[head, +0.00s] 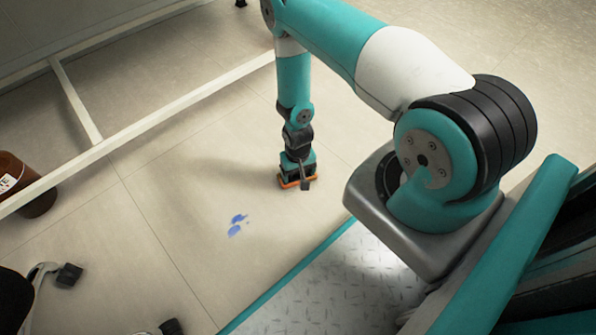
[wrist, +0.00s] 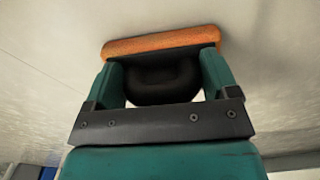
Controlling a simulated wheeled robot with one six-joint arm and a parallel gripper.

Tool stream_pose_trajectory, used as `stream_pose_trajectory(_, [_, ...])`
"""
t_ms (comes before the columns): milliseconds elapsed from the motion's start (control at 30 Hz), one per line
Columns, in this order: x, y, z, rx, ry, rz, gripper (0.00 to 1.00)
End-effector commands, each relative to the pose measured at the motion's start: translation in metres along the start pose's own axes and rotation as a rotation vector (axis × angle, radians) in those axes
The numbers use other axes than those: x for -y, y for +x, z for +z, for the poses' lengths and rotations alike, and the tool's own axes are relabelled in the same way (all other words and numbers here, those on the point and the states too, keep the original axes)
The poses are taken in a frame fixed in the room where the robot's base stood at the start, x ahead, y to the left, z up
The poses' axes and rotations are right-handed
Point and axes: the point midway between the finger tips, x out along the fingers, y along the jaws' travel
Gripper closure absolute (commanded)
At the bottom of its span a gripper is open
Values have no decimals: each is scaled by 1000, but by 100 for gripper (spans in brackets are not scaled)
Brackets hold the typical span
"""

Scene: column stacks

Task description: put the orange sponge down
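The orange sponge (wrist: 160,42) is at the fingertips of my gripper (wrist: 163,72) in the wrist view. A dark rounded part sits between the two fingers, against the sponge, and looks like its grip. The fingers are on either side of this part and appear shut on it. In the head view my gripper (head: 298,172) points down, with the orange edge of the sponge (head: 288,185) showing under it, low over the pale tiled floor. I cannot tell whether the sponge touches the floor.
Blue smears (head: 236,226) mark the floor left of and nearer than my gripper. A brown drum (head: 33,190) stands at the far left, behind a pale rail (head: 170,108). Chair-like legs with casters (head: 68,274) are at lower left.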

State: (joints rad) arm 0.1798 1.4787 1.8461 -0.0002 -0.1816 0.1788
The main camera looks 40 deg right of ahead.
Motion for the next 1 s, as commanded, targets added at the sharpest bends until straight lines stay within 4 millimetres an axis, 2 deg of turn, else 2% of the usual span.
stream_pose_trajectory(33, [0, 0, 0, 0, 0, 0, 4])
stream_pose_trajectory(67, [0, 0, 0, 0, 0, 0, 0])
stream_pose_trajectory(367, [0, -6, 0, 0, 0, 0, 0])
stream_pose_trajectory(467, [0, -22, -1, -2, 0, 0, 0])
stream_pose_trajectory(800, [0, -98, 0, -1, 0, 0, 0])
stream_pose_trajectory(1000, [0, -120, 0, 0, 0, 0, 0])
